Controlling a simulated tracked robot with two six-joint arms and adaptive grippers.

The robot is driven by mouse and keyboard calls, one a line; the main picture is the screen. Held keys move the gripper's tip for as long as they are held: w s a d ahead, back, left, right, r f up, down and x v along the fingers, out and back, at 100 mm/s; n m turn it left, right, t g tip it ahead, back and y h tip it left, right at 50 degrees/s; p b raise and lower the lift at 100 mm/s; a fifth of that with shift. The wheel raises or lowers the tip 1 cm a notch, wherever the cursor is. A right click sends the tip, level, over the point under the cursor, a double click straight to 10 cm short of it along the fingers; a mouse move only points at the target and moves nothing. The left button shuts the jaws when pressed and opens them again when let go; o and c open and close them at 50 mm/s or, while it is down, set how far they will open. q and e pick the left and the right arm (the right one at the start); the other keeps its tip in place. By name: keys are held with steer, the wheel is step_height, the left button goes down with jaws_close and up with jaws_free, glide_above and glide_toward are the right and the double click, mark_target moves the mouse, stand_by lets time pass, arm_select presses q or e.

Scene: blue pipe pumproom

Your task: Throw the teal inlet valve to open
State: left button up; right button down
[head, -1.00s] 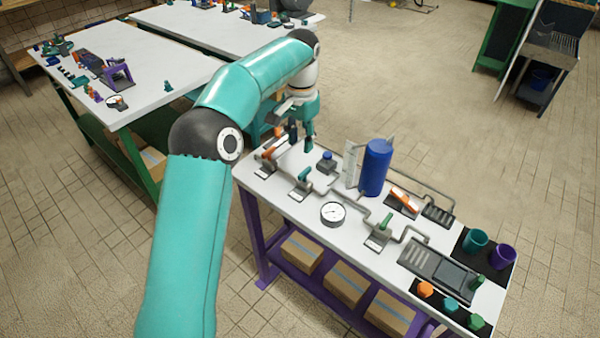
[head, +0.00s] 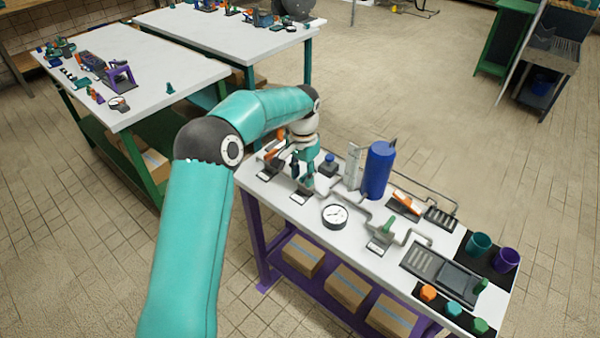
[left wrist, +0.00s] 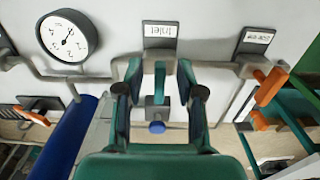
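The teal inlet valve handle (left wrist: 159,78) shows in the left wrist view, standing on its grey pipe below the "Inlet" plate (left wrist: 160,32). My left gripper (left wrist: 159,82) has its two fingers apart, one on each side of the handle, with gaps visible on both sides. No contact shows. In the head view my left gripper (head: 303,178) is down over the inlet valve at the left part of the white bench. It hides most of the handle there. The valve's base plate (head: 301,196) shows just below. My right gripper is in neither view.
A round gauge (head: 334,216) and a blue tank (head: 378,170) stand to the right of the valve. A green-handled valve (head: 385,226) is farther right. An orange-handled valve (left wrist: 268,88) is on the same pipe, close to the gripper's other side. Pipes run between them.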

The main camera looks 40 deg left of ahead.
arm_select(q)
jaws_close()
steer(key=shift+a, duration=0.2)
steer(key=shift+d, duration=0.15)
steer(key=shift+d+n, duration=0.25)
steer(key=shift+n, duration=1.45)
steer(key=n, duration=0.3)
steer(key=d+n, duration=0.1)
steer(key=n, duration=0.1)
steer(key=shift+w, duration=0.25)
steer(key=n, duration=0.5)
steer(key=shift+w+d+r, duration=0.1)
steer(key=shift+w+d, duration=0.05)
steer(key=shift+w, duration=0.15)
steer(key=n, duration=0.4)
steer(key=shift+w+d+n+p, duration=0.15)
steer(key=shift+w+n+p, duration=0.15)
steer(key=shift+w+n, duration=0.1)
